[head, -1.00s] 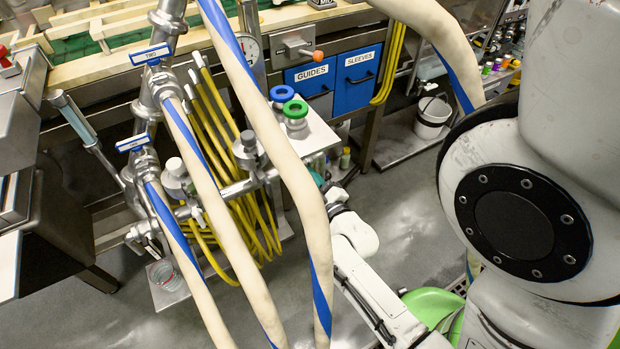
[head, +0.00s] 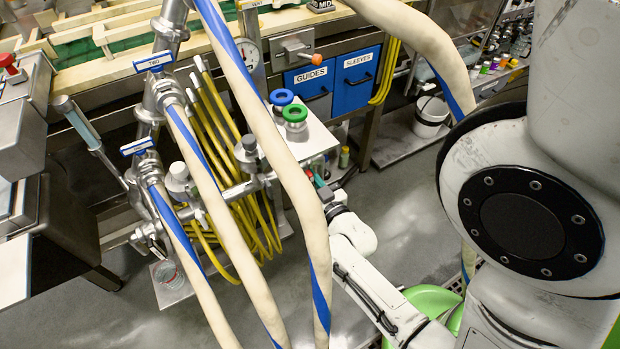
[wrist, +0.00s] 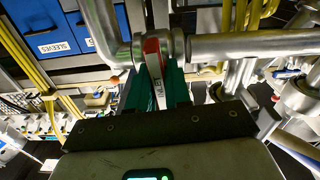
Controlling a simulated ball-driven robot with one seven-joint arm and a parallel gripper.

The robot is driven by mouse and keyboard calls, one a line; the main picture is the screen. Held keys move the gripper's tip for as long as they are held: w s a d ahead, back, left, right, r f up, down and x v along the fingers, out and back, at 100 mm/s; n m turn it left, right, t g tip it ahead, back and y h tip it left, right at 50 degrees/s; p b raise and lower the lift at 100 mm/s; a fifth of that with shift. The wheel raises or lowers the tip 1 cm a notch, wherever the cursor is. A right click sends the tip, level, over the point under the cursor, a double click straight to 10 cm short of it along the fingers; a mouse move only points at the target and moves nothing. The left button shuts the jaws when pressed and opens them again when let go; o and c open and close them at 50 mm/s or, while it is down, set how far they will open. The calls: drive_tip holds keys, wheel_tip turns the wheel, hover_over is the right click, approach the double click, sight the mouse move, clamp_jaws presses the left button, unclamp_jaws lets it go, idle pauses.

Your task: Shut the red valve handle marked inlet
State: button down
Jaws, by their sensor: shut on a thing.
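The red valve handle (wrist: 151,48) with a pale face marked INLET shows in the wrist view. It runs from the steel pipe fitting down the picture between my green fingers, crosswise to the horizontal pipe (wrist: 228,46) as seen here. My gripper (wrist: 160,88) is shut on the handle, one finger on each side. The palm hides the handle's near end. In the head view my gripper (head: 319,182) is small and partly hidden by a cream hose, beside the steel pipework. A small red patch shows by its tips there.
Cream hoses with blue stripes (head: 298,190) hang between the head camera and the valve area. Blue-handled valves (head: 140,146) stand at left. Yellow hoses (head: 232,215) hang behind the pipes. Blue drawers (head: 357,80) are behind. Open floor (head: 405,205) lies right of my forearm.

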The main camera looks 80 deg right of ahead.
drive_tip(key=shift+m, duration=0.6)
drive_tip(key=c, duration=1.1)
unclamp_jaws()
drive_tip(key=shift+c, duration=0.2)
drive_tip(key=shift+s+a, duration=0.1)
drive_tip(key=v, duration=1)
drive_tip(key=shift+s+a, duration=0.15)
drive_tip(key=shift+a, duration=0.1)
